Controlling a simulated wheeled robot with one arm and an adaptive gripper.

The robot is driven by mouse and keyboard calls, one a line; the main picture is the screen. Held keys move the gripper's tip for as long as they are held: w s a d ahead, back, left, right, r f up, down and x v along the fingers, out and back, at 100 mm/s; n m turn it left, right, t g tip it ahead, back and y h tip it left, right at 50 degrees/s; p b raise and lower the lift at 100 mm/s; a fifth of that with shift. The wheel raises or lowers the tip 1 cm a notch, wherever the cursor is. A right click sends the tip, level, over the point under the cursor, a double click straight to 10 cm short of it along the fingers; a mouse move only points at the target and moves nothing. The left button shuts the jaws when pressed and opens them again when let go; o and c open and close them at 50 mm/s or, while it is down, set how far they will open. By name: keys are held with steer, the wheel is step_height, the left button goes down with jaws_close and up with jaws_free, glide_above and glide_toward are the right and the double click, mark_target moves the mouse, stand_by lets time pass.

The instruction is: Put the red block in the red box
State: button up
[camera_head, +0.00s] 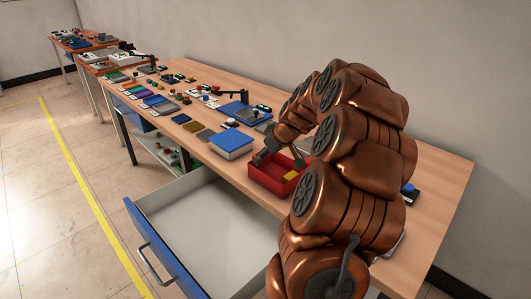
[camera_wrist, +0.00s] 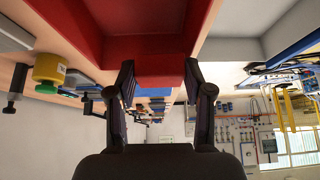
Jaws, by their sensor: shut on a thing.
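The red box (camera_head: 266,183) is open-topped and stands at the front edge of the wooden table in the head view. A small yellow piece shows at its right side, seemingly inside. My gripper (camera_head: 280,160) is over the box, partly hidden by my arm. In the wrist view my gripper (camera_wrist: 158,82) has its two dark fingers on either side of a bright red piece, which looks like the red block (camera_wrist: 158,67). The red box (camera_wrist: 70,28) fills the top of that view, close to the held piece. Where one red surface ends and the other begins is hard to tell.
A blue-and-white box (camera_head: 231,144) stands left of the red box. An open drawer (camera_head: 205,230) with a blue front juts out below the table edge. Several small parts and trays cover the table farther left. A yellow-and-green object (camera_wrist: 49,70) shows in the wrist view.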

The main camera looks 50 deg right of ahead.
steer(key=shift+f, duration=0.25)
steer(key=o, duration=1.2)
steer(key=v, duration=1.2)
